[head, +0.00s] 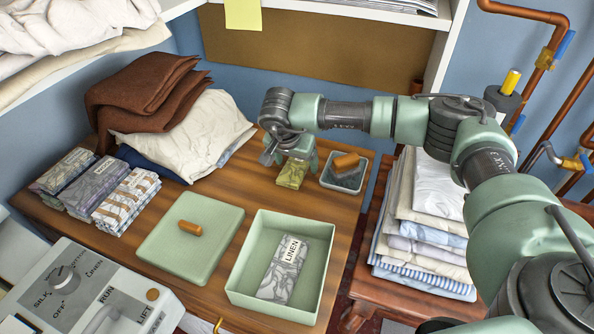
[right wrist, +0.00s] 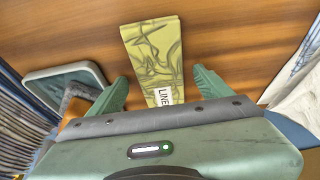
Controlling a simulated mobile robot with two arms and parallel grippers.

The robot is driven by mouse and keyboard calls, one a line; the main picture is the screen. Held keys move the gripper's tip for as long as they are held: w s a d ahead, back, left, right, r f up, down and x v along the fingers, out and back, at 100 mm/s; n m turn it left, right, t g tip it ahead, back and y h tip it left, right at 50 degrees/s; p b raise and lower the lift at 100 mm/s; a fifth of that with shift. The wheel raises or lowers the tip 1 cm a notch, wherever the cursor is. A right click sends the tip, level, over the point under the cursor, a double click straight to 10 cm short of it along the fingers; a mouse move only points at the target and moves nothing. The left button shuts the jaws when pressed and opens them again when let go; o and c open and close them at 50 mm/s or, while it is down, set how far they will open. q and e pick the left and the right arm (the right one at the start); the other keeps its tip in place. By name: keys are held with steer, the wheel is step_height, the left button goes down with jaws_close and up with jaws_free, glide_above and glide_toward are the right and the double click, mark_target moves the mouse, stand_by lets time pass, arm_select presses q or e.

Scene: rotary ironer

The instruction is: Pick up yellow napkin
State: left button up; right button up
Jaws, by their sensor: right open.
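The yellow napkin (head: 291,175) is a small folded packet with dark line marks, lying on the wooden table near its back right. In the right wrist view the yellow napkin (right wrist: 153,50) shows a white label, partly hidden by my gripper. My right gripper (head: 298,157) is above the napkin in the head view. In the right wrist view its two green fingers are apart, one on either side of the napkin's near end, and the right gripper (right wrist: 160,87) holds nothing. Whether the fingers touch the napkin cannot be told. My left gripper is out of view.
A small grey tray (head: 325,181) with a wooden-handled item (head: 346,166) stands just right of the napkin. An open green box (head: 240,281) holds a grey linen napkin (head: 284,268); its lid (head: 171,251) lies beside it. Folded cloths (head: 200,135) lie left.

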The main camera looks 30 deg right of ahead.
mark_target(296, 166)
steer(key=shift+r, duration=0.1)
steer(key=c, duration=1.4)
steer(key=shift+c, duration=0.2)
steer(key=shift+r, duration=0.1)
step_height(296, 166, up, 20)
steer(key=p, duration=1.2)
